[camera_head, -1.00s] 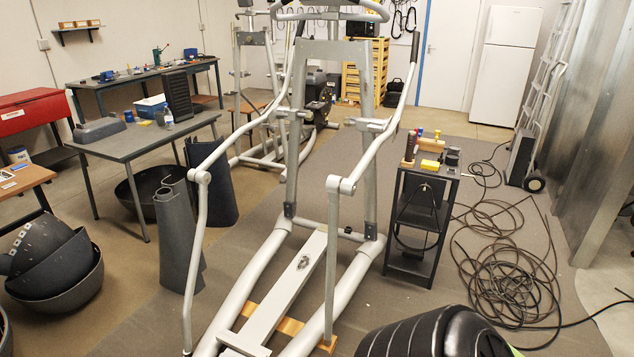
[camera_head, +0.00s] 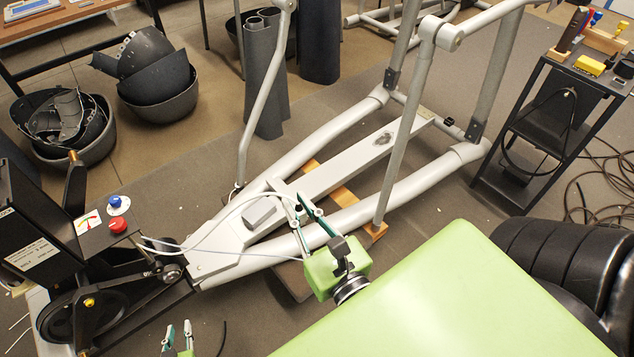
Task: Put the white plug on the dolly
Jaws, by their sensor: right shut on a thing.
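My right gripper (camera_head: 301,206), with a green body and dark teal fingers, is over the middle of the elliptical's frame. It is shut on a small white piece at the end of a white cable, which looks like the white plug (camera_head: 298,211); the fingers hide most of it. The white cable (camera_head: 222,226) runs left from there toward the black drive unit. My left gripper (camera_head: 179,336) is at the bottom edge, with its fingers apart and nothing seen between them. I cannot make out a dolly for certain in this view.
The black drive unit (camera_head: 84,310) with a flywheel stands at left, near a panel with red and blue knobs (camera_head: 117,225). Black bowls (camera_head: 160,88) lie at upper left. A small black stand (camera_head: 540,130) and coiled cables are at right. Bare floor shows beside the frame.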

